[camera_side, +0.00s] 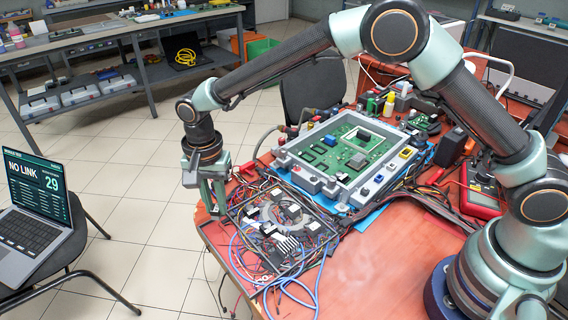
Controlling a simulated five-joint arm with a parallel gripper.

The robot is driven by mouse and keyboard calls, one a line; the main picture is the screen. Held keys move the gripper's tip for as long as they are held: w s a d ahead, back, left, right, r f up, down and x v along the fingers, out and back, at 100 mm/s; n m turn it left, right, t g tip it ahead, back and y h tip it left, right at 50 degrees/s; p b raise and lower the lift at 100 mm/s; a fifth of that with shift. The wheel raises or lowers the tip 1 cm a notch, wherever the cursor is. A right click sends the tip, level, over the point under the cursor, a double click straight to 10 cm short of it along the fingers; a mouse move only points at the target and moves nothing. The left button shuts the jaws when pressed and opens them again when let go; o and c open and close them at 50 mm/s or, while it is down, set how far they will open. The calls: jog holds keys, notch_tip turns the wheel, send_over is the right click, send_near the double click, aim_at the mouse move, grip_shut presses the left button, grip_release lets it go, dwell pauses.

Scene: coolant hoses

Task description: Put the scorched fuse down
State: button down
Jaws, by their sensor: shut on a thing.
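My gripper (213,203) points down at the left edge of the orange-red table (380,265), beside the open tray of wires and parts (283,228). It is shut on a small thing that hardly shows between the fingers. I take it for the scorched fuse, but its colour and any scorch marks are too small to make out. The fingertips are close to the tray's left corner in the picture. I cannot tell whether they or the held thing touch anything.
A green circuit board in a grey frame (347,152) lies behind the tray on a blue mat. Loose blue and red wires (290,285) hang over the table's front edge. A red meter (480,190) is at right. Bare tabletop lies front right. A laptop (35,220) sits on a chair at left.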

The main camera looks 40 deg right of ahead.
aim_at(221, 231)
jog(key=shift+f, duration=2.55)
jog(key=shift+f, duration=0.1)
jog(key=c, duration=0.8)
grip_release()
